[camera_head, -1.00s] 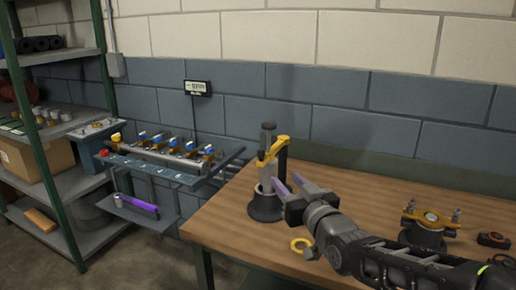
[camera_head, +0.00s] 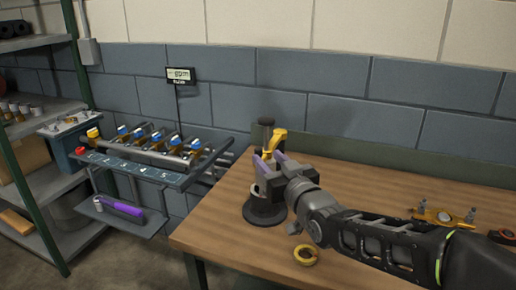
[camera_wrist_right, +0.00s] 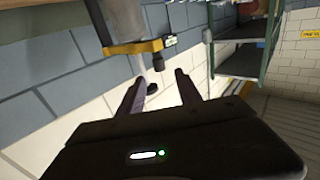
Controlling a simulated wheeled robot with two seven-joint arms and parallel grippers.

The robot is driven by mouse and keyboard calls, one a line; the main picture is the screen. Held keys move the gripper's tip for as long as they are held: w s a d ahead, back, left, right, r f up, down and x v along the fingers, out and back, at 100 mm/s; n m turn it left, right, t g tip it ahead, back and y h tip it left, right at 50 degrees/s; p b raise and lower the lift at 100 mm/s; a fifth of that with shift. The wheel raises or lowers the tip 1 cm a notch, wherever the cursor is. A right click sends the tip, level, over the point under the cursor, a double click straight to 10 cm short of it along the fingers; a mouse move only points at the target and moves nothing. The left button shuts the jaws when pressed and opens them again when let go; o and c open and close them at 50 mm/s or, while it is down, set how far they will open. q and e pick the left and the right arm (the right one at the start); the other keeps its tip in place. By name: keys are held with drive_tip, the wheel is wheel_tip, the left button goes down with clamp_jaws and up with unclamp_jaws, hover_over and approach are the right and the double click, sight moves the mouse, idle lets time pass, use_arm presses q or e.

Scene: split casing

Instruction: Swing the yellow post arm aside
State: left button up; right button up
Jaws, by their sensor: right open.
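The yellow post arm (camera_head: 279,138) stands at the top of a dark post on a black round base (camera_head: 265,211) on the workbench. A dark cap (camera_head: 266,127) shows beside it. My right gripper (camera_head: 267,158) is at the upper part of the stand, its purple fingers apart, and hides part of the arm and cylinder. In the right wrist view the yellow arm (camera_wrist_right: 134,48) crosses by the grey cylinder (camera_wrist_right: 122,18), just beyond the open fingers (camera_wrist_right: 158,78). A dark knob (camera_wrist_right: 158,62) at its end lies near the gap; contact is unclear. My left gripper is out of view.
A yellow ring (camera_head: 306,255) lies on the wooden bench (camera_head: 215,225) in front of the stand. A rack of valves (camera_head: 150,160) and a shelf stand left.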

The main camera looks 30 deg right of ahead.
sight(259, 150)
drive_tip(key=w, duration=0.4)
drive_tip(key=w+d+p, duration=0.1)
drive_tip(key=w, duration=0.1)
drive_tip(key=shift+w+d, duration=0.1)
drive_tip(key=shift+w, duration=0.2)
drive_tip(key=shift+c, duration=0.2)
clamp_jaws()
idle(0.9)
